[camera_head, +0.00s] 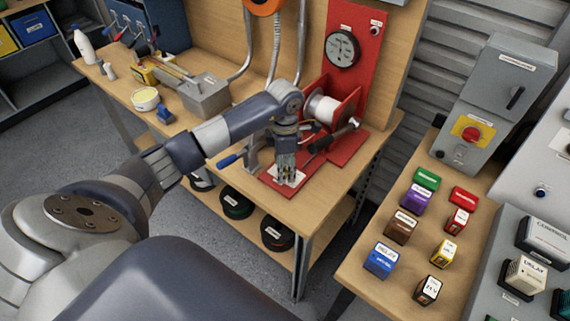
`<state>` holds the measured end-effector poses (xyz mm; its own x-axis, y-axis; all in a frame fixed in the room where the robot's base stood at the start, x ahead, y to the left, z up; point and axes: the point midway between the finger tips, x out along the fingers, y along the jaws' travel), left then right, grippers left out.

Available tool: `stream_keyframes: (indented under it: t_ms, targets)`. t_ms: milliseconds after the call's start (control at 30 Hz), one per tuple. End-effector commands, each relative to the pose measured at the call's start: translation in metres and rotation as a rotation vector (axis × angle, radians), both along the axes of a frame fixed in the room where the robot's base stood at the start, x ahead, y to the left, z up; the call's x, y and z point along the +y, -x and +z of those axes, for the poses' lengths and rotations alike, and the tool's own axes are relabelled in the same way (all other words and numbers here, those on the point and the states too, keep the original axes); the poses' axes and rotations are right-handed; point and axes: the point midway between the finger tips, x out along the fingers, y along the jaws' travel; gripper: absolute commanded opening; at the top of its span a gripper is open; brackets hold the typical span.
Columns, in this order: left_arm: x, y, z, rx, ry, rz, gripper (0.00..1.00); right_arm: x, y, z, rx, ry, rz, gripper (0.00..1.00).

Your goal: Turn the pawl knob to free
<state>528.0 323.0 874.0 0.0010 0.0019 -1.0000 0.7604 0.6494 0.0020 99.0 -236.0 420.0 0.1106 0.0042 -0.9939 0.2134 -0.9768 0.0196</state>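A red winch stand (354,95) with a white drum (321,108) stands at the right end of the wooden workbench. A crank with a dark grip (326,142) sticks out in front of the drum. My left arm reaches in from the left, and its gripper (287,178) points down over the front of the red base plate, left of the crank. The finger gap is too small and dark to tell whether it is open or shut. I cannot make out the pawl knob; the arm and gripper cover part of the winch. My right gripper is not in view.
A round black gauge (342,48) sits on the red panel. A blue-handled tool (228,160) lies left of the gripper. A grey metal box (205,100) stands further left. A right-hand bench holds several coloured relay blocks (379,260) and a switch box (468,132).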

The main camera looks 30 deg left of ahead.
Motion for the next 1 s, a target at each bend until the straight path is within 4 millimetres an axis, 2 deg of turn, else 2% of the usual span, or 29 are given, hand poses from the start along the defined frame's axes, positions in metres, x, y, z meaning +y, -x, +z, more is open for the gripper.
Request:
stream_keyframes:
  t_ms: [167, 367, 400, 733, 1000]
  targets:
    - [0.000, 0.000, 0.000, 0.000, 0.000, 0.000, 0.47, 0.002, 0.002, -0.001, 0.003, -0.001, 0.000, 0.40]
    - [0.000, 0.000, 0.000, 0.001, 0.001, 0.000, 0.04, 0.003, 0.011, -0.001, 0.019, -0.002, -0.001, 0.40]
    - [0.000, 0.000, 0.000, 0.001, 0.001, 0.000, 0.01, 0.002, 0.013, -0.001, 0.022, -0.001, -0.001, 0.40]
    - [0.000, 0.000, 0.000, 0.001, 0.001, 0.025, 0.01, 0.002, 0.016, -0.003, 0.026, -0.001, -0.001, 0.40]
    - [0.000, 0.000, -0.001, 0.000, 0.001, 0.168, 0.01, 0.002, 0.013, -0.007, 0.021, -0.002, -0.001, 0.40]
